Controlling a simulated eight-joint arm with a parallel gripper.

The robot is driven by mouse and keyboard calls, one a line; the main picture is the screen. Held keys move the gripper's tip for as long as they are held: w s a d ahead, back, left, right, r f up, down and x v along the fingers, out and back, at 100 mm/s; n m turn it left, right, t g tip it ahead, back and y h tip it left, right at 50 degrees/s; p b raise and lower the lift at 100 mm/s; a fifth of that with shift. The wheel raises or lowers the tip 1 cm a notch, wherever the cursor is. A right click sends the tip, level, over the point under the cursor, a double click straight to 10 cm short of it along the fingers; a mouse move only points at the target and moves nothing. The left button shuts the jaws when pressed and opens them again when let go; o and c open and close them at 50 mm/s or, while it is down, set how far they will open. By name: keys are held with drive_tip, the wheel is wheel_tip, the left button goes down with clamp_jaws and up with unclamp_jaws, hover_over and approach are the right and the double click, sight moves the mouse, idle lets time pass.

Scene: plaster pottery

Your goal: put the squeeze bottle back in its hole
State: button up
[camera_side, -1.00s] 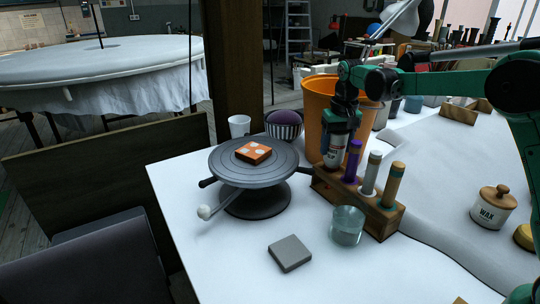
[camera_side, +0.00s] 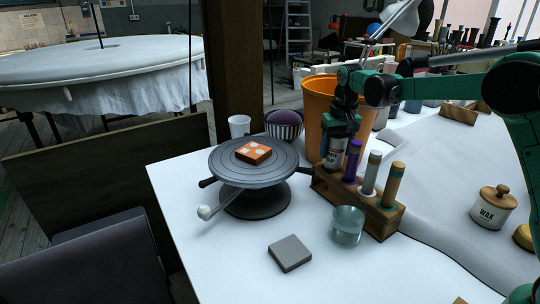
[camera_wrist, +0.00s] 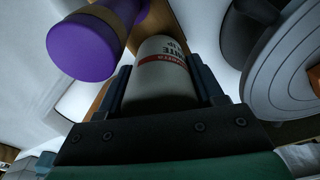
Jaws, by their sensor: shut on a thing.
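The squeeze bottle, white with a red band and dark lettering, is upright at the far left end of the wooden rack (camera_side: 358,203) in the side view (camera_side: 335,153). It also shows in the wrist view (camera_wrist: 160,75), between my two fingers. My gripper (camera_side: 341,148) comes from above and is shut on the bottle (camera_wrist: 165,92). The bottle's lower end is at the rack's end position, but whether it is seated in the hole is hard to tell. Its top is hidden by my gripper.
A purple bottle (camera_side: 352,161) stands close beside it in the rack, then a grey-topped one (camera_side: 371,173) and a brown-topped one (camera_side: 392,184). An orange bucket (camera_side: 316,108) stands right behind. A turntable (camera_side: 228,165) with an orange tile (camera_side: 253,152) is left. A glass (camera_side: 347,226) stands in front.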

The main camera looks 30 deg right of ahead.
drive_tip(key=o, duration=0.8)
drive_tip(key=r, duration=0.5)
drive_tip(key=shift+s+a+r, duration=0.1)
drive_tip(key=shift+s+r, duration=0.1)
drive_tip(key=shift+s, duration=0.05)
drive_tip(key=shift+s+a+f+n+t, duration=0.3)
drive_tip(key=shift+s+a+n+t, duration=0.55)
drive_tip(key=shift+s+a, duration=1.35)
drive_tip(key=shift+s+a+f+n+t, duration=0.4)
drive_tip(key=shift+s+a+t, duration=0.85)
drive_tip(key=shift+s, duration=1.8)
drive_tip(key=shift+s+a+f+n+t, duration=0.2)
drive_tip(key=shift+s+a+n+t, duration=0.7)
drive_tip(key=shift+s+a, duration=1.3)
drive_tip(key=shift+s+d, duration=0.4)
drive_tip(key=shift+d, duration=0.05)
